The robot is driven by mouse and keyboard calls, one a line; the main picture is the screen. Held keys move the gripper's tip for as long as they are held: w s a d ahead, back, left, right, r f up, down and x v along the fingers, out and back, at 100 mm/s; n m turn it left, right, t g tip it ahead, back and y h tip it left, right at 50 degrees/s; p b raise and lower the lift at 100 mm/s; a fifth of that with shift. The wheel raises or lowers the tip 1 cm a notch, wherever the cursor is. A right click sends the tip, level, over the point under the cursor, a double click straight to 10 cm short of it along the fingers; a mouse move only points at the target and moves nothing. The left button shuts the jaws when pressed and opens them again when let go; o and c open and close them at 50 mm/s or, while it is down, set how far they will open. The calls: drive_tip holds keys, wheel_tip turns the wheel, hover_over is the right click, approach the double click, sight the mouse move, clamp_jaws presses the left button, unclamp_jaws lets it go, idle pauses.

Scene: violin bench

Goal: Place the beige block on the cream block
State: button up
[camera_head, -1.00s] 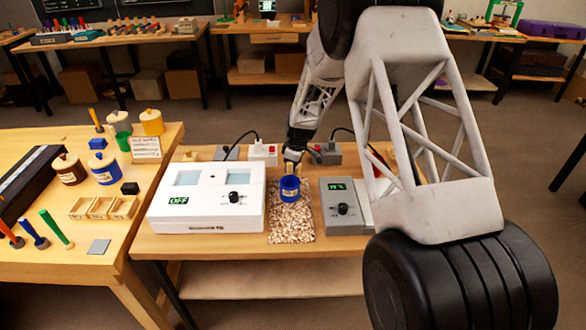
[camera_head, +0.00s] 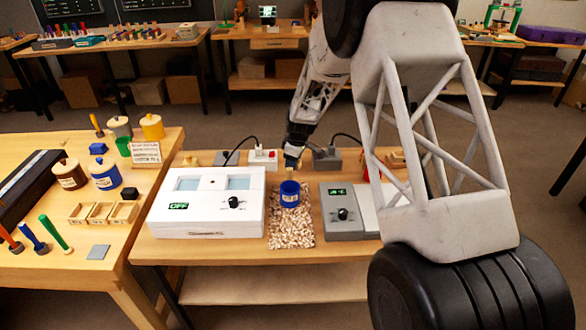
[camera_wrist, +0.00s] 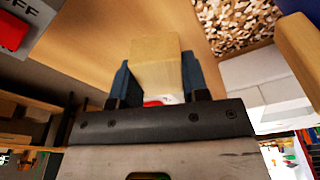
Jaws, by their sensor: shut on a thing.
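My gripper (camera_wrist: 155,88) is shut on a beige block (camera_wrist: 155,62), with one blue finger on each side of it in the wrist view. In the head view my gripper (camera_head: 293,158) is over the back of the middle bench, just behind the blue cup. The block is small and hard to make out there. I cannot surely identify the cream block in either view; my arm hides part of the bench's right side.
The blue cup (camera_head: 290,190) stands on a speckled mat (camera_head: 291,230). A white device (camera_head: 205,203) is left of it and a grey device (camera_head: 343,212) right. Power boxes with cables (camera_head: 263,158) line the back. The left table (camera_head: 60,262) holds jars and tools.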

drive_tip(key=shift+r, duration=2.9)
drive_tip(key=s+d+m+h, duration=0.1)
drive_tip(key=s+d+m, duration=0.2)
drive_tip(key=d+m, duration=0.7)
drive_tip(key=s+d+m+h, duration=0.1)
drive_tip(key=s+d+m, duration=0.2)
drive_tip(key=d+m, duration=0.8)
drive_tip(key=s+d+m+h, duration=0.1)
drive_tip(key=s+d+m, duration=0.1)
drive_tip(key=d+m, duration=0.8)
drive_tip(key=shift+s+d+g, duration=0.3)
drive_tip(key=shift+s+d, duration=0.1)
drive_tip(key=shift+d, duration=3.55)
drive_tip(key=shift+f, duration=0.1)
drive_tip(key=shift+w, duration=0.1)
drive_tip(key=w+d, duration=0.1)
drive_tip(key=w, duration=0.4)
drive_tip(key=w+d+f, duration=0.1)
drive_tip(key=w+d, duration=0.1)
drive_tip(key=w, duration=0.3)
drive_tip(key=w+d, duration=0.1)
drive_tip(key=w, duration=0.4)
drive_tip(key=shift+d+f, duration=0.25)
drive_tip(key=shift+d, duration=0.05)
